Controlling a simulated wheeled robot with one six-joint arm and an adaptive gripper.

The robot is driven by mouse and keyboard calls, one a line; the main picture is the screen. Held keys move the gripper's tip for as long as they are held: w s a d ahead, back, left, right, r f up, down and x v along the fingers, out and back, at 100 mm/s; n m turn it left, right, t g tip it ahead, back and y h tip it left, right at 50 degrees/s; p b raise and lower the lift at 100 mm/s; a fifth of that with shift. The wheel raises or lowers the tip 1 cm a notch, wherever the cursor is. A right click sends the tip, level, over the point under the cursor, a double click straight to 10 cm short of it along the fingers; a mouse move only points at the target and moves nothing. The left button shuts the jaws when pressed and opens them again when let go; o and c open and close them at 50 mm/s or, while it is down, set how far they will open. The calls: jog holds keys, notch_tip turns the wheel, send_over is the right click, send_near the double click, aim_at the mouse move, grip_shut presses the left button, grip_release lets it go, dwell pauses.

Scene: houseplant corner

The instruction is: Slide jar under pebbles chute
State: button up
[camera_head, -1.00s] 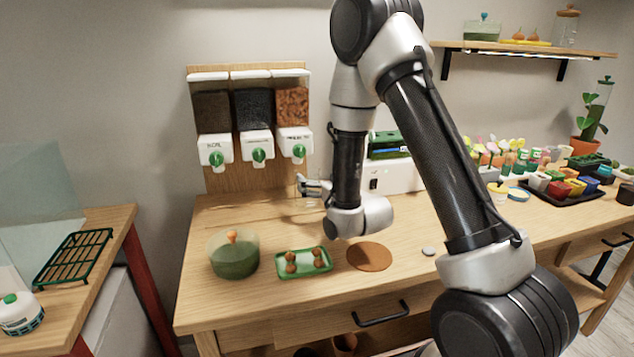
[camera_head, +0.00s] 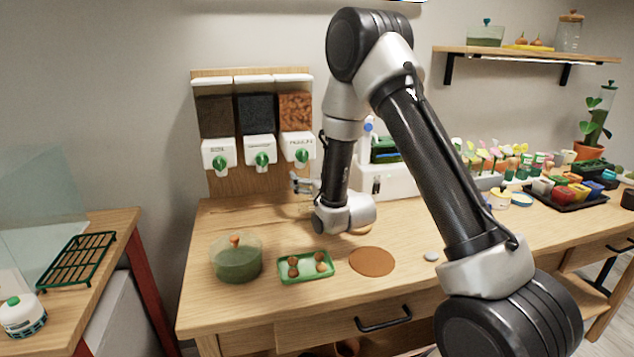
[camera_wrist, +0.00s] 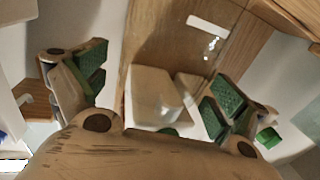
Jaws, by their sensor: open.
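The dispenser board (camera_head: 285,180) stands at the back with three chutes. The right one, the pebbles chute (camera_head: 298,148), has a green knob and orange-brown pebbles (camera_head: 296,112) above it. My gripper (camera_head: 296,184) is open, low in front of the board and just below the pebbles chute. In the wrist view its green-padded fingers (camera_wrist: 155,90) are spread, with a pale block (camera_wrist: 153,95) seen between them. I cannot clearly make out a clear jar at the gripper; faint glints (camera_wrist: 211,45) show in the wrist view.
A lidded glass bowl (camera_head: 237,262) and a green tray (camera_head: 283,275) with brown balls stand at the front left. A brown round mat (camera_head: 372,262) and a grey stone (camera_head: 431,256) lie nearby. A white machine (camera_head: 395,181) is right of the board.

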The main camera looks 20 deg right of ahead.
aim_at(298, 174)
jog(key=shift+w+a, duration=0.2)
jog(key=shift+w, duration=0.5)
jog(key=c, duration=1.4)
jog(key=shift+a, duration=1.35)
jog(key=o, duration=1.4)
